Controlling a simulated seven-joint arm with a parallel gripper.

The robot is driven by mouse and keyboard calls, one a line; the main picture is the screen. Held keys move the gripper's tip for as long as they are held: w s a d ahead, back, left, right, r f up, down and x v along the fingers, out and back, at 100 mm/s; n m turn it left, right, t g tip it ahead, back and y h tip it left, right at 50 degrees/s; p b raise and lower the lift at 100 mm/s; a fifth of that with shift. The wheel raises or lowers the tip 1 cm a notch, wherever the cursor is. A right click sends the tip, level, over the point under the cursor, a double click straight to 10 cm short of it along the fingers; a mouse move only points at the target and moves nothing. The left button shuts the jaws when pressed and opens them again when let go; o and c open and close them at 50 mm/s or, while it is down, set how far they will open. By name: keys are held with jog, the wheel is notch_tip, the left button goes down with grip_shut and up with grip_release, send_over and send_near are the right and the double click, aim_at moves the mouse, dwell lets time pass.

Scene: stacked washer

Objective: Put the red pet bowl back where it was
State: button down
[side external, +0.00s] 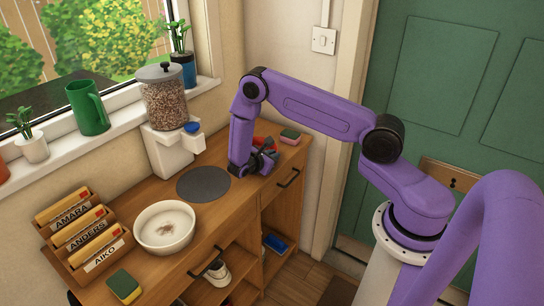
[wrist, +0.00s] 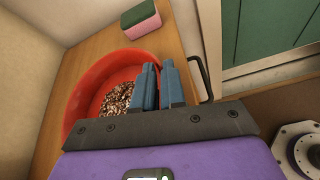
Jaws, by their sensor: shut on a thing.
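The red pet bowl (wrist: 90,80) shows in the wrist view with brown kibble (wrist: 117,98) inside. In the side external view only a bit of the red bowl (side external: 264,141) shows behind my gripper, at the far end of the wooden counter. My gripper (wrist: 160,72) is shut on the bowl's right rim, its two fingers close together; it also shows in the side external view (side external: 266,162). The bowl looks upright; whether it touches the counter I cannot tell. A dark round mat (side external: 204,184) lies bare on the counter, nearer than the bowl.
A white bowl (side external: 165,240) with a little brown food stands left of the mat. A kibble dispenser (side external: 166,105) stands behind the mat. A pink and green sponge (side external: 290,137) lies beyond the red bowl. Name-labelled files (side external: 85,235) and another sponge (side external: 124,286) are at the near left.

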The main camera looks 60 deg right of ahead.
jog(key=c, duration=1.2)
grip_release()
jog(key=v, duration=1.1)
jog(key=shift+a+r, duration=0.1)
jog(key=shift+r, duration=0.05)
jog(key=shift+a+r, duration=0.35)
jog(key=shift+a, duration=0.2)
jog(key=s+a+r+m+y, duration=0.2)
jog(key=s+a+r+y, duration=0.1)
jog(key=s+a+r, duration=0.3)
jog(key=s+a+r+y, duration=0.2)
jog(key=s+r+y, duration=0.1)
jog(key=s, duration=0.5)
jog(key=s+a+r+y, duration=0.1)
jog(key=s+r+y, duration=0.3)
jog(key=s, duration=0.4)
jog(key=s+a+r+m+y, duration=0.1)
jog(key=s+r+y, duration=0.3)
jog(key=s, duration=0.4)
jog(key=shift+s+a+r+g, duration=0.15)
jog(key=shift+s+a+g, duration=0.2)
jog(key=shift+a, duration=0.5)
